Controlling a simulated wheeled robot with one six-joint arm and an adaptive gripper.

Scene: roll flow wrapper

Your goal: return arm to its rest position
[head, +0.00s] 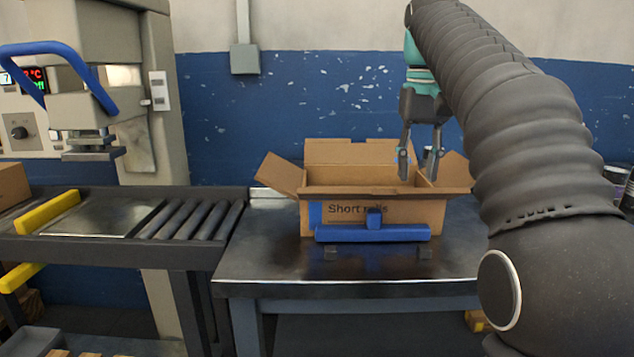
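My gripper (419,166) hangs from my arm at the upper right of the head view, fingers pointing down. Its two fingers are apart with nothing seen between them, so it is open. The fingertips show in front of the back of an open cardboard box (400,212) marked "Short rolls", around the height of its upper edge. I cannot tell whether the tips are inside the box. The inside of the box is mostly hidden by its front wall.
The box stands on a dark metal table (270,262), with a blue bar (372,233) along its front. A roller conveyor (190,218) lies left, below a machine with a blue handle (62,60). Dark cans (617,175) stand at the far right.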

